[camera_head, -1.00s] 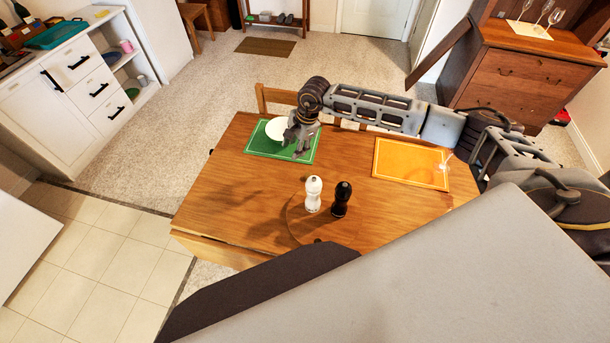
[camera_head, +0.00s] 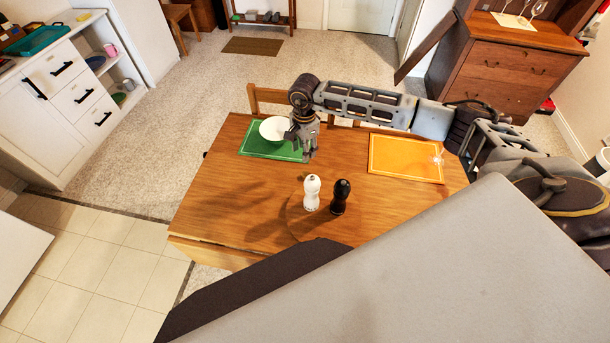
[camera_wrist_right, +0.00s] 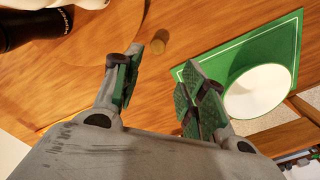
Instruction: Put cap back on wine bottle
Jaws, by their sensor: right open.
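A small brown cork-like cap (camera_wrist_right: 160,42) is on the wooden table in the right wrist view, just ahead of and between my fingers. I cannot make it out in the head view. My right gripper (camera_head: 308,152) is over the table near the right edge of the green placemat. It is open and empty, its fingers spread in the right wrist view (camera_wrist_right: 160,66). I cannot tell its exact height above the cap. I cannot clearly make out the wine bottle. My left gripper is not in view.
A white bowl (camera_head: 274,129) sits on the green placemat (camera_head: 256,148), close to my right gripper. A white grinder (camera_head: 311,193) and a black grinder (camera_head: 341,197) stand nearer. An orange placemat (camera_head: 407,160) lies to the right. The table's left part (camera_head: 215,205) is clear.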

